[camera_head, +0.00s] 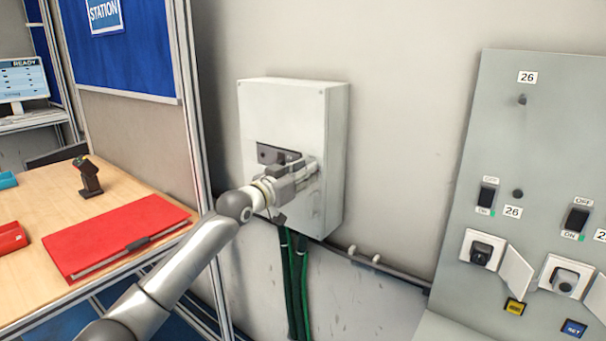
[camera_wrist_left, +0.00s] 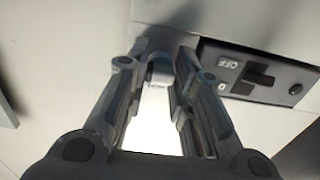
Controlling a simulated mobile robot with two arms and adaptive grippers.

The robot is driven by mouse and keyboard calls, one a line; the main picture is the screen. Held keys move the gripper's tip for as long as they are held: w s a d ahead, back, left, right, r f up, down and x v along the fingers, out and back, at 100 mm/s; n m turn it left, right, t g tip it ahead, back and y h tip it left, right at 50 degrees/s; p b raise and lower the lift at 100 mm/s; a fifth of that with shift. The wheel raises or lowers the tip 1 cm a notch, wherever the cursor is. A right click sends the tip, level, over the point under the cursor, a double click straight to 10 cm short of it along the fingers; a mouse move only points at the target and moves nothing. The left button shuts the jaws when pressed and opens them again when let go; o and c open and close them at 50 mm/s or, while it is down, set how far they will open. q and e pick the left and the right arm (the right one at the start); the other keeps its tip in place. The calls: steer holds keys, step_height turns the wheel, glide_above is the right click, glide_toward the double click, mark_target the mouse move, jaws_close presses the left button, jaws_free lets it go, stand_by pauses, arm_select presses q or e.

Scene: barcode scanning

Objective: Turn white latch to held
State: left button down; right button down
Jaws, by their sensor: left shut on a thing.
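My left gripper (camera_head: 312,168) reaches the front of a white wall box (camera_head: 285,106). In the left wrist view its fingers (camera_wrist_left: 160,52) are closed in around a small pale piece (camera_wrist_left: 158,72), which looks like the white latch. Fingers and shadow hide most of the latch, and its turned position cannot be read. A dark switch plate (camera_head: 266,153) sits on the box beside the gripper. It also shows in the left wrist view (camera_wrist_left: 230,75), with an "OFF" label and a black lever (camera_wrist_left: 260,80). My right gripper is not in view.
Green cables (camera_head: 294,285) run down below the box. A grey panel (camera_head: 470,150) with switches and sockets stands at the right. A wooden desk (camera_head: 135,180) with a red binder (camera_head: 115,235) and a small dark device (camera_head: 90,178) is at the left, beside a metal frame post (camera_head: 190,110).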

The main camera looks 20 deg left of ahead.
arm_select(q)
steer(key=c, duration=1.3)
jaws_free()
steer(key=shift+o, duration=0.2)
steer(key=v, duration=1.2)
